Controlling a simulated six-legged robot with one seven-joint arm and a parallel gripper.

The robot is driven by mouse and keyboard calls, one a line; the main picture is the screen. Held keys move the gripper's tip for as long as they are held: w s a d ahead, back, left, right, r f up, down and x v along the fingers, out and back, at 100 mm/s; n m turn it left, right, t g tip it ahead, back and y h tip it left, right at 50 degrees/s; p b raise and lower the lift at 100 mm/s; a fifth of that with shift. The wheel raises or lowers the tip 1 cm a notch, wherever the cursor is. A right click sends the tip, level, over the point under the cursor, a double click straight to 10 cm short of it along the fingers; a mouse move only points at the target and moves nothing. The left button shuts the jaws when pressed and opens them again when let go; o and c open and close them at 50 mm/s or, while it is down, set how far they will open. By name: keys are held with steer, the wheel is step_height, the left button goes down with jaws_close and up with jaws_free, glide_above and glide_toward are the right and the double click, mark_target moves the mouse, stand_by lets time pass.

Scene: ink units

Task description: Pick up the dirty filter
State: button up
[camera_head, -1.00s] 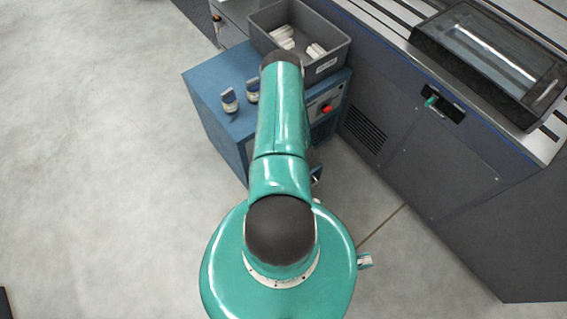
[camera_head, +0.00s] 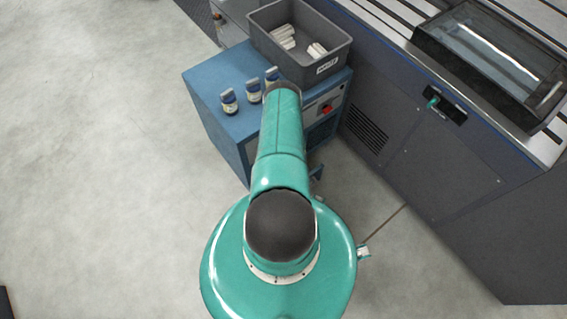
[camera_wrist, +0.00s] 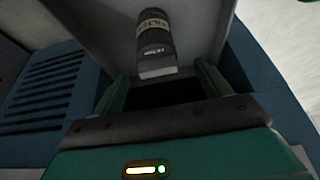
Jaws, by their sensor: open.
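A dark cylindrical filter (camera_wrist: 155,40) with a pale label band and printed lettering shows in the wrist view, against a light grey surface. I take it for the dirty filter. My gripper (camera_wrist: 160,84) is open, with one green finger on each side of the picture's middle. The filter is beyond the fingertips and not held. In the head view the gripper and this filter are hidden behind my arm.
A blue cabinet (camera_head: 208,80) has several small blue-and-white containers (camera_head: 229,100) on top. A grey labelled bin (camera_head: 329,65) holding white cylinders stands behind them. A large dark machine (camera_head: 415,150) stands at right. Open floor (camera_head: 90,150) lies at left.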

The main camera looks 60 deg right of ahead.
steer(key=x, duration=0.3)
steer(key=shift+d+f, duration=0.15)
steer(key=shift+f, duration=0.05)
steer(key=c, duration=1.4)
steer(key=shift+r, duration=0.15)
